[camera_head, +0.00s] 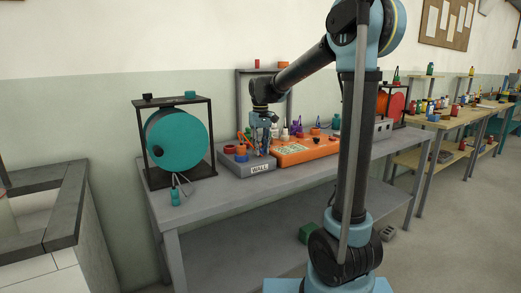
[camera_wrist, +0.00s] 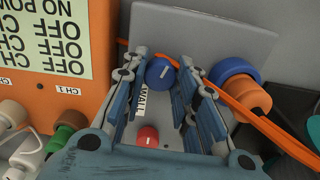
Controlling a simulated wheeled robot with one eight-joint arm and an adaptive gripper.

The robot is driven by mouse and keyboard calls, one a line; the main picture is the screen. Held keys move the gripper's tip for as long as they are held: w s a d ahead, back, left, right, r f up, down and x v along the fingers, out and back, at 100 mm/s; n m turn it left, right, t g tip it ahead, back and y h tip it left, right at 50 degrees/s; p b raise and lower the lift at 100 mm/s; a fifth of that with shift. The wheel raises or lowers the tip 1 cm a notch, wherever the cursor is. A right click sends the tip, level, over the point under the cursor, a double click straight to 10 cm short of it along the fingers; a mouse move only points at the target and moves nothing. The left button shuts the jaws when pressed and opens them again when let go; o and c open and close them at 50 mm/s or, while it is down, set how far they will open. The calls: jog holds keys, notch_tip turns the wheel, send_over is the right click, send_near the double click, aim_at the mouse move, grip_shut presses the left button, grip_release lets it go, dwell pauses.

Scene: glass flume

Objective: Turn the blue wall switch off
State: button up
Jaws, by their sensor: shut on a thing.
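The blue wall switch (camera_wrist: 160,71) is a round knob with a short white mark, tilted from upright. It sits on a grey box (camera_head: 238,168) whose front reads WALL. My gripper (camera_head: 262,152) points down onto this box and hides the knob in the head view. In the wrist view my gripper (camera_wrist: 166,70) has one finger on each side of the blue knob, its tips closed on it. A red knob (camera_wrist: 148,137) with a white mark lies between the fingers nearer the palm, apart from the tips. The mark's off position cannot be read.
Beside the box stands an orange unit (camera_head: 305,150) with a printed label and plugs. A blue and orange plug (camera_wrist: 250,92) with an orange cable sits close to my finger. A teal reel (camera_head: 178,138) in a black frame stands left on the grey bench (camera_head: 215,207).

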aim_at(261, 149)
jog(key=shift+n, duration=1.8)
jog(key=shift+d, duration=0.1)
jog(key=o, duration=1)
jog(key=shift+o, duration=0.2)
notch_tip(261, 149, up, 12)
jog(key=shift+d+f, duration=0.1)
